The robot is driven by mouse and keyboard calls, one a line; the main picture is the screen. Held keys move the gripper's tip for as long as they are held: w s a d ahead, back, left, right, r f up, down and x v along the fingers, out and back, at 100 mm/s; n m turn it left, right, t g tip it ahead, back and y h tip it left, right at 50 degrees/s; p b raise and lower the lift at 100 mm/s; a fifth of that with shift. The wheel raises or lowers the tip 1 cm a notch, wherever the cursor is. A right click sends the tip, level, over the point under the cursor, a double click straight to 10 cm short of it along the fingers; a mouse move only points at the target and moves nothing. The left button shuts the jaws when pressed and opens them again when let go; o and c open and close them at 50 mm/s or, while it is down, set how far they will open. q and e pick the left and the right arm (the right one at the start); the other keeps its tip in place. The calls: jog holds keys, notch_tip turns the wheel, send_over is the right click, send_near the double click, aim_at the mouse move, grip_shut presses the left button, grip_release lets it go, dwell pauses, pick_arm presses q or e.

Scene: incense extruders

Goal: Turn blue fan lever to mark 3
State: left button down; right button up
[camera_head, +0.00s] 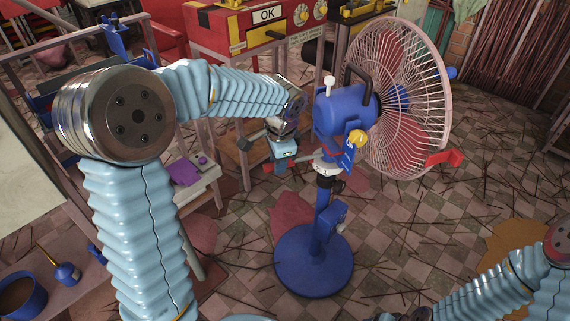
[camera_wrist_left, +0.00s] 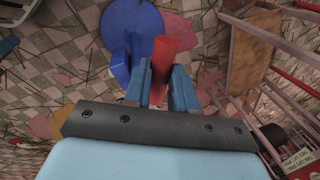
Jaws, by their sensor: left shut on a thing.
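The blue fan (camera_head: 342,112) stands upright on a round blue base (camera_head: 314,262), its pale wire cage facing right. A white dial collar (camera_head: 326,168) with a dark mark sits on its post below the motor. My left gripper (camera_head: 284,163) is left of the post at collar height. In the left wrist view its blue fingers (camera_wrist_left: 161,82) are shut on the red lever handle (camera_wrist_left: 164,58), with the fan's base (camera_wrist_left: 131,32) beyond. Red also shows beside the fingers in the head view. Which mark the lever points at cannot be told. My right gripper is out of view.
Behind the fan stands a red and yellow machine (camera_head: 238,28) with an OK sign. A low table (camera_head: 205,180) with a purple item is left of my gripper. Sticks litter the checkered floor (camera_head: 395,235), which is otherwise open right of the base.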

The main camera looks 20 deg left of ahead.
pick_arm(q)
jog(key=shift+w+a+m+p, duration=0.35)
jog(key=shift+w+a+m, duration=0.35)
jog(key=shift+w+m, duration=0.15)
jog(key=shift+r, duration=0.1)
jog(key=c, duration=0.9)
grip_release()
jog(key=r, duration=0.4)
jog(key=s+d+r, duration=0.1)
jog(key=r, duration=0.4)
jog(key=s+r+p, duration=0.1)
jog(key=r, duration=0.3)
jog(key=shift+s+d+r, duration=0.1)
jog(key=shift+d+r, duration=0.1)
jog(key=shift+d, duration=0.1)
